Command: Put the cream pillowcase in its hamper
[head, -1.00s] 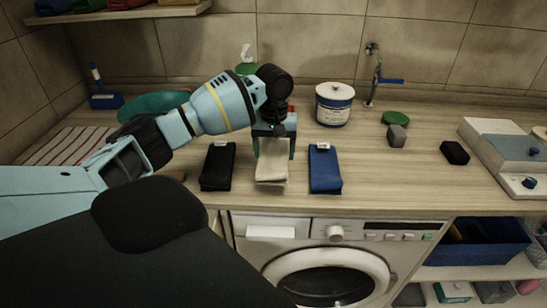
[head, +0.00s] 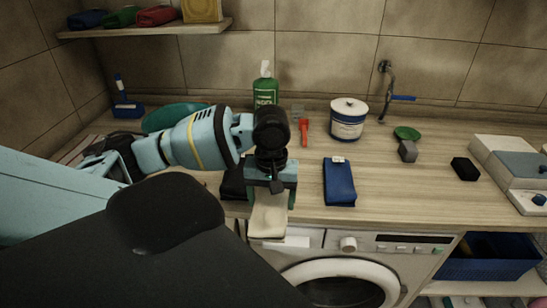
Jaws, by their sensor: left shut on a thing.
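The cream pillowcase (head: 267,222) is a folded pale cloth. It hangs from my left gripper (head: 270,195), which is shut on its upper end. In the head view it overlaps the counter's front edge and the top of the washing machine. The gripper hides its upper part. A black folded cloth (head: 233,184) lies to the left, partly hidden behind the gripper. A blue folded cloth with a white tag (head: 340,186) lies to the right. I cannot make out a hamper for certain. My right gripper is not in view.
A washing machine (head: 312,248) stands under the counter. A blue basket (head: 495,268) sits on a low shelf at right.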

